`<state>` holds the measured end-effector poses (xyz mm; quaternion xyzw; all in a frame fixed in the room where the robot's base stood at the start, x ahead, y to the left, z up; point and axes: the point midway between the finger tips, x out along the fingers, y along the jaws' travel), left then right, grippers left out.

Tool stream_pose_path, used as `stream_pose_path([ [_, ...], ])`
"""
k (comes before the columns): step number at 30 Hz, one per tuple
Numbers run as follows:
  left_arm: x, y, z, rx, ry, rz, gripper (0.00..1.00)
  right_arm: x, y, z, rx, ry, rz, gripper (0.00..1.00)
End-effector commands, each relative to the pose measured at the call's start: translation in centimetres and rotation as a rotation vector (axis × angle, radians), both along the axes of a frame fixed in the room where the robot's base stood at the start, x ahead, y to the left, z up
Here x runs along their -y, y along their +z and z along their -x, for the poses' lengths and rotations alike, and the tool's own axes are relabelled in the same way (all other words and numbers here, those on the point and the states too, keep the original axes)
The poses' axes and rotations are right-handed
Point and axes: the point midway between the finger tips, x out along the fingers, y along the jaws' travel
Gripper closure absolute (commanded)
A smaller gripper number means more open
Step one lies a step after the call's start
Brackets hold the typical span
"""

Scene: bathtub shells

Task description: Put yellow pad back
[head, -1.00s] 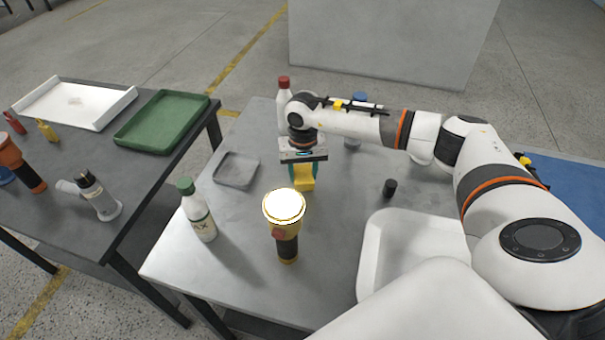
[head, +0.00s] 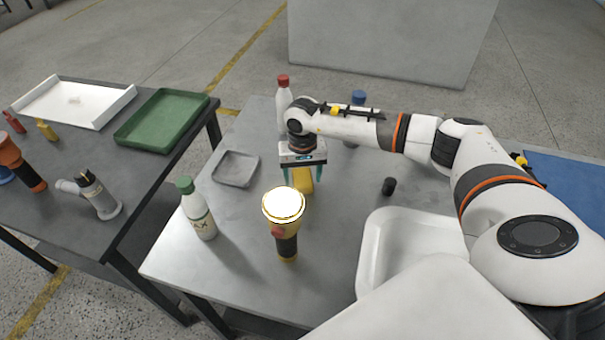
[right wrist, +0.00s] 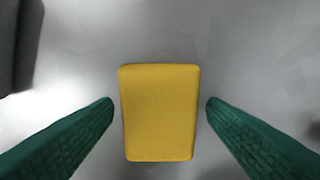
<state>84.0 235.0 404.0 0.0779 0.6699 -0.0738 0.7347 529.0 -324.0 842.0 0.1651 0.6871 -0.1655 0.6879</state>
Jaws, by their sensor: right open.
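The yellow pad (head: 303,181) lies on the grey metal table, behind the flashlight in the head view. In the right wrist view the yellow pad (right wrist: 160,112) is a rounded block in the middle of the picture. My right gripper (head: 303,180) is open above the pad, pointing down. In the right wrist view its two green fingers (right wrist: 160,112) stand on either side of the pad, with a gap on each side. My left gripper is not in view.
A green-capped bottle (head: 199,210), a red-capped bottle (head: 283,103), a black cylinder (head: 389,186) and a white tray (head: 375,245) are also on the table.

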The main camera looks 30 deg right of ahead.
Motion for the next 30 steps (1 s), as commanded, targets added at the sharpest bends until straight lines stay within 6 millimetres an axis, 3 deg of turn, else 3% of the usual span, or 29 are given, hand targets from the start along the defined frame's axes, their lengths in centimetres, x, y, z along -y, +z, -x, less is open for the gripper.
stream_pose_path([
  [18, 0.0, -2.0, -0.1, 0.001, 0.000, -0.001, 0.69, 0.0, 11.0, -0.1, 0.003, 0.000, -0.001, 0.34],
  [30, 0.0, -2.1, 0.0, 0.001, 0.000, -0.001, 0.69, 0.0, 12.2, 0.0, 0.000, 0.000, 0.000, 0.34],
])
